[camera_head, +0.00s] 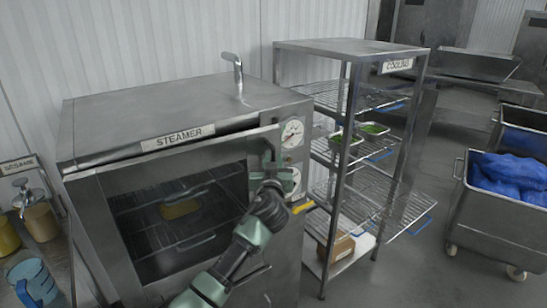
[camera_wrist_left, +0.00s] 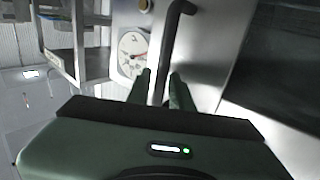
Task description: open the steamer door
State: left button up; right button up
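The steamer (camera_head: 180,112) is a steel box at left in the head view. Its windowed door (camera_head: 165,160) looks shut against the front, with racks and a yellowish item visible through the glass. The dark door handle (camera_wrist_left: 172,40) is a bar in the left wrist view. My left gripper (camera_head: 272,160) is at the right side of the door, in front of the handle. In the left wrist view its two fingers (camera_wrist_left: 161,80) stand apart on either side of the bar, with small gaps visible. My right gripper is not in view.
Gauges (camera_head: 292,134) sit on the panel right of the door. A cooling rack (camera_head: 350,120) with green-filled trays stands close on the right. A steel cart (camera_head: 497,225) with blue bags is farther right. A blue jug (camera_head: 32,285) and containers are at lower left.

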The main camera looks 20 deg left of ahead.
pick_arm(q)
jog(key=shift+w, duration=0.1)
grip_shut()
dwell(1.4)
